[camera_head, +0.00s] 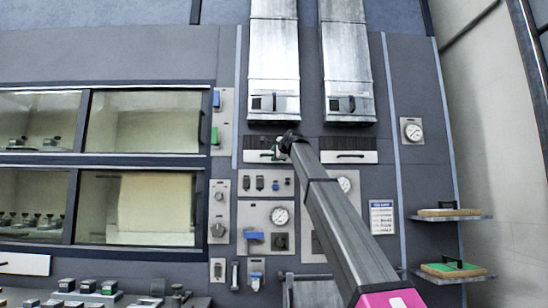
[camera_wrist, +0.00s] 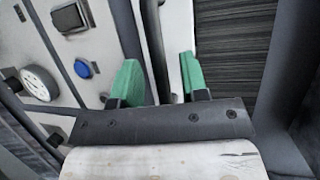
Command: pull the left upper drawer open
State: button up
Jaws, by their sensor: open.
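The left upper drawer (camera_head: 256,158) has a white front with a dark bar handle and looks closed, flush in the grey panel. My gripper (camera_head: 279,147) is in front of its right part and hides some of the front and handle. In the wrist view my gripper (camera_wrist: 158,76) has two green fingers standing apart, with nothing clamped. The drawer's white front (camera_wrist: 174,35) and a dark bar (camera_wrist: 152,40), which looks like the handle, show between the fingers. I cannot tell whether the fingers touch either.
A similar right drawer (camera_head: 350,157) sits beside it. Two metal ducts (camera_head: 273,50) rise above. Below are a gauge (camera_head: 280,215) and switch panels; a blue button (camera_wrist: 82,69) shows near the fingers. Shelves (camera_head: 450,217) stick out at the right.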

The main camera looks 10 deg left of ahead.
jog(key=shift+x, duration=0.9)
grip_shut()
